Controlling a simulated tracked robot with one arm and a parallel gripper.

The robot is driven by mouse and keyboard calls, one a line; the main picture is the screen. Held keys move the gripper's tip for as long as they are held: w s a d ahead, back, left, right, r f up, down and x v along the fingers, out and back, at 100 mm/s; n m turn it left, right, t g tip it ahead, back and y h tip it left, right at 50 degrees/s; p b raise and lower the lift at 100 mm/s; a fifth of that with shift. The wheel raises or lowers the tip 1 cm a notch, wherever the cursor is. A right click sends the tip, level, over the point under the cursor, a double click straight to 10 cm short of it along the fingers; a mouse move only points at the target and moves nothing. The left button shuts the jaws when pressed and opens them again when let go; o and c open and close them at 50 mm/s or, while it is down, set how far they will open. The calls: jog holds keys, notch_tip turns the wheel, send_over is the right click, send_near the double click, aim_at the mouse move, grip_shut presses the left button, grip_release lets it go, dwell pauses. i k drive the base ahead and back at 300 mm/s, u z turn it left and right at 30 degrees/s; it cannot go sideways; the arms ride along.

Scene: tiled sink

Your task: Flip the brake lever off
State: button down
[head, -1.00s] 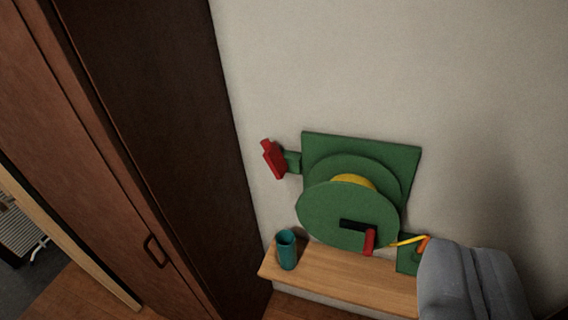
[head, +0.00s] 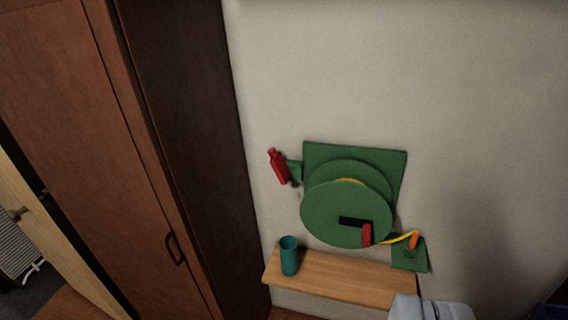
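A green winch with a round drum disc (head: 335,212) is mounted on the wall by a square green backplate (head: 390,158). A red lever (head: 278,167) stands nearly upright on a small green bracket at the winch's left; it looks like the brake lever. A black crank with a red handle (head: 367,234) is on the front of the disc. A yellow line runs right from the drum to an orange piece (head: 413,241) on a small green plate. A grey part, likely my arm, shows at the bottom right; my gripper's fingers are not visible.
A wooden shelf (head: 345,279) sits below the winch, with a teal cup (head: 289,256) on its left end. A tall brown cabinet (head: 130,150) stands at the left, close to the red lever. The wall above the winch is bare.

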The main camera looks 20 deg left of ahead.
aim_at(277, 161)
jog(key=u, duration=0.15)
jog(key=i, duration=0.9)
jog(key=z, duration=0.1)
